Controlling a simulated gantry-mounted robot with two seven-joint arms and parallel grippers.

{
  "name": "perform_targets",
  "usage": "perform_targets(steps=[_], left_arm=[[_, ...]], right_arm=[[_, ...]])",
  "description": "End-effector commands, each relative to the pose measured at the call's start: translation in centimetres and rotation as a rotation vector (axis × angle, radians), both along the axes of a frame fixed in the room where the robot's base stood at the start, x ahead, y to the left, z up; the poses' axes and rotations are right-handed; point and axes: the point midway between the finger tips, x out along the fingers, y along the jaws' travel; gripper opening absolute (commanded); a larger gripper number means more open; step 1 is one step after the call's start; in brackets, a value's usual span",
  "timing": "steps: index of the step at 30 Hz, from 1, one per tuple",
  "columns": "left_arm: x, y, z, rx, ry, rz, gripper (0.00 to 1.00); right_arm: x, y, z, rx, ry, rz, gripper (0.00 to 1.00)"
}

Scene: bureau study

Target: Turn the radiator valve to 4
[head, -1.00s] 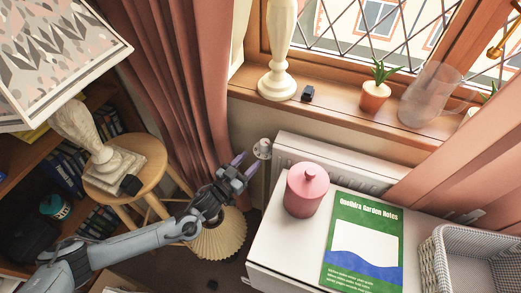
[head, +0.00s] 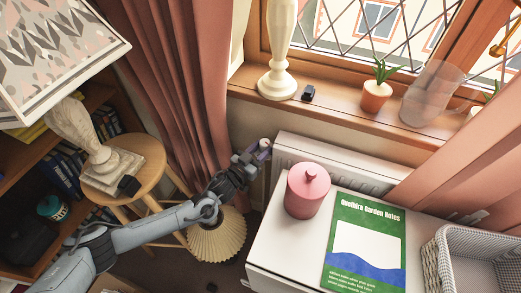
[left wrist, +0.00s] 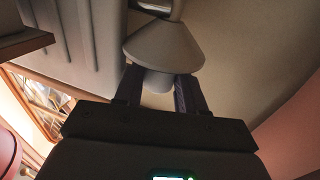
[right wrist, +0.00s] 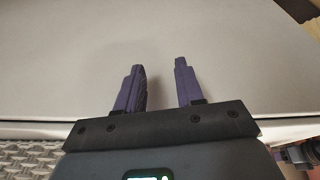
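The white radiator valve (head: 265,143) sits at the left end of the radiator (head: 330,165), beside the curtain. My left gripper (head: 256,151) is at the valve, and its fingers partly hide it in the head view. In the left wrist view the valve (left wrist: 164,47) is a flared pale head with a short stub. The left fingers (left wrist: 159,90) are apart, one on each side of the stub; I cannot tell whether they touch it. No number on the valve is readable. My right gripper (right wrist: 162,90) is open and empty above a plain pale surface.
A white cabinet (head: 265,240) holds a pink lidded jar (head: 307,190), a green book (head: 350,205) and a wicker basket (head: 432,270). A pleated lampshade (head: 217,240) lies below my left arm. A wooden stool (head: 150,158) stands left of the curtain (head: 185,100).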

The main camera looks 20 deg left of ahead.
Motion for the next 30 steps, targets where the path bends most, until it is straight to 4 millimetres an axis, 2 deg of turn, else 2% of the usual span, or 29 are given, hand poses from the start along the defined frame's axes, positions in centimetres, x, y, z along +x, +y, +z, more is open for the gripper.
perform_targets(steps=[1, 5, 10, 19, 30], left_arm=[[0.0, 0.0, 0.0, 0.000, 0.000, 0.000, 0.28], [0.0, 0.0, 0.0, 0.000, 0.000, 0.000, 0.09], [0.1, 0.2, -0.1, 0.003, -0.002, -0.041, 0.09], [0.3, 0.7, -0.2, 0.004, -0.002, -0.242, 0.09], [0.2, 0.7, -0.1, 0.002, 0.002, -0.269, 0.09]], right_arm=[[0.0, 0.0, 0.0, 0.000, 0.000, 0.000, 0.37], [0.0, 0.1, 0.0, 0.002, 0.000, -0.001, 0.37], [0.0, 0.1, -0.2, 0.007, 0.000, -0.004, 0.37], [0.0, 0.2, -1.2, 0.011, 0.000, -0.006, 0.37], [0.0, 0.2, -1.2, 0.010, -0.001, -0.006, 0.37]])
